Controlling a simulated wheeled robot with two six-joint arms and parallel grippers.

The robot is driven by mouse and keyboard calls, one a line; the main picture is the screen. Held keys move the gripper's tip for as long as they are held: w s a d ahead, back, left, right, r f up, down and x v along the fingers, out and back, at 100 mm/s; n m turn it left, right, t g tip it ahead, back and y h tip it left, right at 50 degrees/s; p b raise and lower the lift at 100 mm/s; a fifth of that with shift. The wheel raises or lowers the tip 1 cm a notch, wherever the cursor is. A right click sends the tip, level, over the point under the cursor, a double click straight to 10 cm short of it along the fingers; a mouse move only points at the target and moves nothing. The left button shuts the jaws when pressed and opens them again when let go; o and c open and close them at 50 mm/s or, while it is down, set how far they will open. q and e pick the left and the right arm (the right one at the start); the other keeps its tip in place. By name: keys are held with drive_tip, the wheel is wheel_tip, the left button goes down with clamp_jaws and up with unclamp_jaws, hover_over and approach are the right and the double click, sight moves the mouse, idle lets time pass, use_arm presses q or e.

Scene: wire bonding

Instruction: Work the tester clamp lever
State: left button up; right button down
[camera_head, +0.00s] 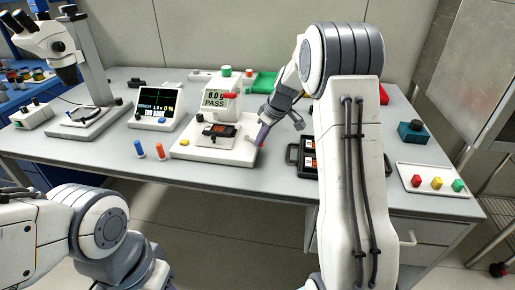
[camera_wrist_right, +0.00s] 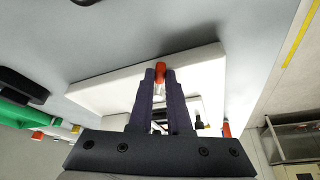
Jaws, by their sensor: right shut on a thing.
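The tester (camera_head: 221,103) stands on a white base plate (camera_head: 218,155) in the middle of the table and its screen reads "8.0" and "PASS". A dark part with an orange-edged window (camera_head: 219,131) sits on the base. My right gripper (camera_head: 261,137) is at the right edge of the base, pointing down. In the right wrist view its two dark fingers (camera_wrist_right: 159,95) are shut on the clamp lever, whose red-orange tip (camera_wrist_right: 160,68) sticks out between the fingertips. The rest of the lever is mostly hidden by the fingers. My left gripper is out of view; only its arm shows at lower left.
A bench monitor (camera_head: 157,108) and a microscope (camera_head: 90,75) stand to the left. A blue and an orange driver (camera_head: 160,151) stand in front. A black tray (camera_head: 300,158) lies right of my gripper, and a white tray (camera_head: 440,185) with colored blocks is at far right.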

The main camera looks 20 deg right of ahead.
drive_tip(key=shift+w+d+n+g+y, duration=0.25)
drive_tip(key=shift+w+d+n+y, duration=0.1)
drive_tip(key=shift+n, duration=0.6)
drive_tip(key=shift+w+d+n+g+y, duration=0.25)
drive_tip(key=shift+w+d+n, duration=0.1)
drive_tip(key=shift+n, duration=0.6)
drive_tip(key=c, duration=0.9)
unclamp_jaws()
drive_tip(key=shift+o, duration=0.2)
drive_tip(key=p+v, duration=0.1)
drive_tip(key=v, duration=0.9)
drive_tip(key=shift+r, duration=0.25)
drive_tip(key=shift+s, duration=0.1)
